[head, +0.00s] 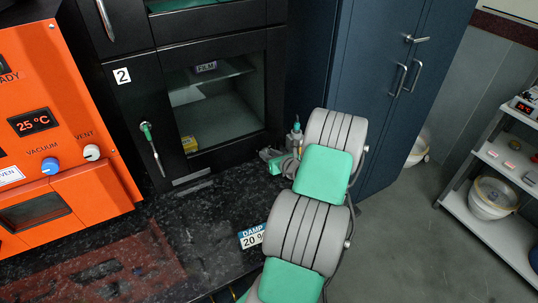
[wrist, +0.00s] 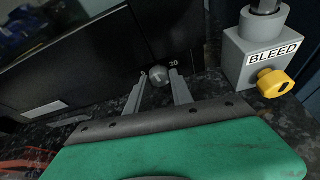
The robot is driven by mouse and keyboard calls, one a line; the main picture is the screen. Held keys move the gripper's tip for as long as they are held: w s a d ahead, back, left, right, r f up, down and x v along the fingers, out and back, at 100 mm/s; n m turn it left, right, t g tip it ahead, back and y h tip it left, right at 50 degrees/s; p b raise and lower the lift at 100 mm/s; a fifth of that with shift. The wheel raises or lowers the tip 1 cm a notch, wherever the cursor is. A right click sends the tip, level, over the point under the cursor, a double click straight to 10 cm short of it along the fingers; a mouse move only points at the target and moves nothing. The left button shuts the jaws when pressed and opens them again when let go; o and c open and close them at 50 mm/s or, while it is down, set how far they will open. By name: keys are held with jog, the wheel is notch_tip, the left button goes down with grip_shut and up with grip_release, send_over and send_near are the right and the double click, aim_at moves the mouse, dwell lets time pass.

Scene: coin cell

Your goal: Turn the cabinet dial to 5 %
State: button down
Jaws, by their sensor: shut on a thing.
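The dial (wrist: 159,75) is a small round grey knob on the dark cabinet front, seen in the wrist view. My gripper (wrist: 159,84) is shut on the dial, one finger on each side. The dial cannot be made out in the head view. The black cabinet (head: 145,97) stands at the back there, with a glass window. A blue and white card (head: 252,237) reading "DAMP 20 %" lies on the dark counter, partly hidden by my arm.
A grey block marked "BLEED" (wrist: 258,55) with a yellow knob (wrist: 274,83) stands close right of my gripper. An orange oven (head: 62,115) stands left, and a blue locker (head: 385,80) at back right. A lever handle (head: 152,150) sticks out from the cabinet door.

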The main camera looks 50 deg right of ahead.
dwell(0.4)
jog(key=shift+a+n+g+h, duration=0.1)
jog(key=shift+n+g+h, duration=0.2)
jog(key=shift+n+h, duration=0.5)
jog(key=shift+a+f+n+h+b, duration=0.1)
jog(key=shift+n+h+b, duration=0.4)
jog(key=shift+n, duration=0.6)
jog(key=n+h+b, duration=0.2)
jog(key=n, duration=0.1)
jog(key=shift+a+b, duration=0.1)
jog(key=shift+b, duration=0.3)
jog(key=shift+n, duration=0.4)
jog(key=c, duration=1.1)
grip_release()
jog(key=shift+w, duration=0.1)
